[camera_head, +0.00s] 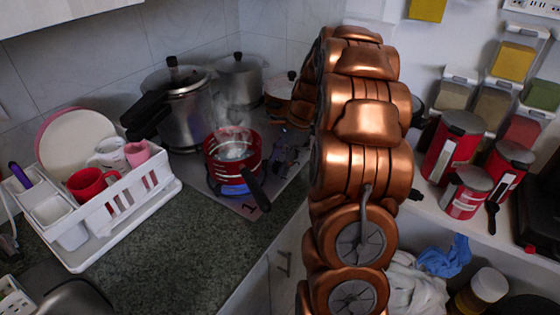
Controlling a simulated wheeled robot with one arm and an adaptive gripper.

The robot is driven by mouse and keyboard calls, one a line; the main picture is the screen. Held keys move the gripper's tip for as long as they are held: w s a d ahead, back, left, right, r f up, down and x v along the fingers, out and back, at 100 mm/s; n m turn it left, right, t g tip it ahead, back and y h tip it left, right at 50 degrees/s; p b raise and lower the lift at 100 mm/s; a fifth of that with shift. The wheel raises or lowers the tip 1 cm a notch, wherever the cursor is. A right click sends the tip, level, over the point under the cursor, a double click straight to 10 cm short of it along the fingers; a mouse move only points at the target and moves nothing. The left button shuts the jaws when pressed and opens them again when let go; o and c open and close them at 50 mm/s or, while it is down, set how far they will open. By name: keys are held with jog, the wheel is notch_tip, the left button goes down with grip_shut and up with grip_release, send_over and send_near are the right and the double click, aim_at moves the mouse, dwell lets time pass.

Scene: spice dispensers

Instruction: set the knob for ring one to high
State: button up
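The stove top (214,183) runs along the counter in the middle of the head view. A printed "1" (249,207) shows on its front corner. Beside it stands a red pot (224,160) with a black handle, steaming, with a blue flame (236,188) showing below it. I cannot make out a knob for ring one; the stove front is partly hidden by my copper arm. My gripper cannot be made out and may be hidden behind the arm. A dark shape (287,150) right of the pot is too unclear to name.
A pressure cooker (188,110) and a steel pot (239,80) stand at the back. A white dish rack (118,216) with a plate and mugs is at the left. Red canisters (454,145) stand on the right shelf. The counter (190,240) in front is clear.

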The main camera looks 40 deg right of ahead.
jog(key=c, duration=0.9)
jog(key=shift+r+m+p, duration=0.2)
jog(key=shift+m+p, duration=0.35)
jog(key=shift+m, duration=0.05)
jog(key=shift+f+m+t+p, duration=0.15)
jog(key=shift+m+t+p, duration=0.3)
jog(key=shift+m, duration=0.35)
jog(key=o, duration=1.1)
jog(key=shift+h, duration=0.3)
jog(key=v, duration=1.2)
jog(key=shift+s, duration=0.1)
